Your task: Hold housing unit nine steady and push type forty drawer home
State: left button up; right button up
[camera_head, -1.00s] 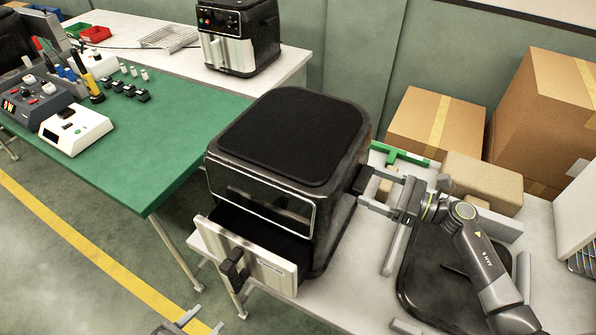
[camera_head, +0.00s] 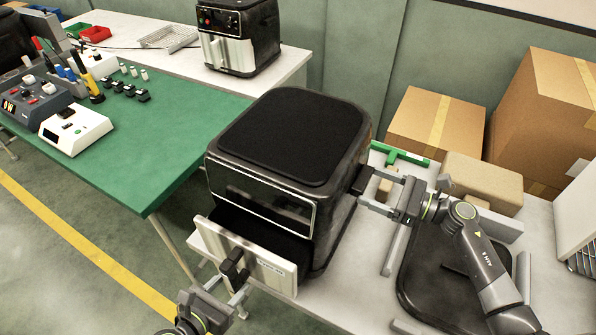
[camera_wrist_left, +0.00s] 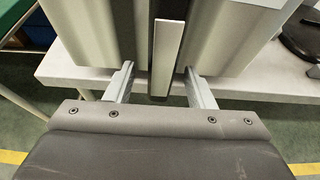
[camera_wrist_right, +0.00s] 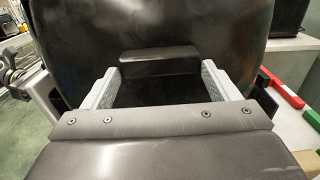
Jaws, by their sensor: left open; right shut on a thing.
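Housing unit nine is the black fryer body (camera_head: 285,140) on the white table in the head view. The type forty drawer, with a pale front panel (camera_head: 272,272), sticks partly out of its front. My left gripper (camera_head: 216,290) is open just before the drawer's dark handle (camera_head: 233,264). In the left wrist view its fingers (camera_wrist_left: 158,72) stand on either side of the handle (camera_wrist_left: 167,50), apart from it. My right gripper (camera_head: 370,187) is shut on a dark block (camera_wrist_right: 160,62) on the housing's right side; this grip also shows in the right wrist view (camera_wrist_right: 160,80).
Cardboard boxes (camera_head: 435,125) stand at the back right. A green bracket (camera_head: 400,156) and a black tray (camera_head: 440,285) lie on the white table right of the housing. A green-topped bench (camera_head: 150,140) with devices is at left, and another fryer (camera_head: 240,35) stands behind.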

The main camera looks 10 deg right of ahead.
pick_arm(q)
jog(key=shift+x, duration=1.55)
grip_shut()
jog(key=shift+w+r, duration=0.1)
jog(key=shift+r, duration=0.05)
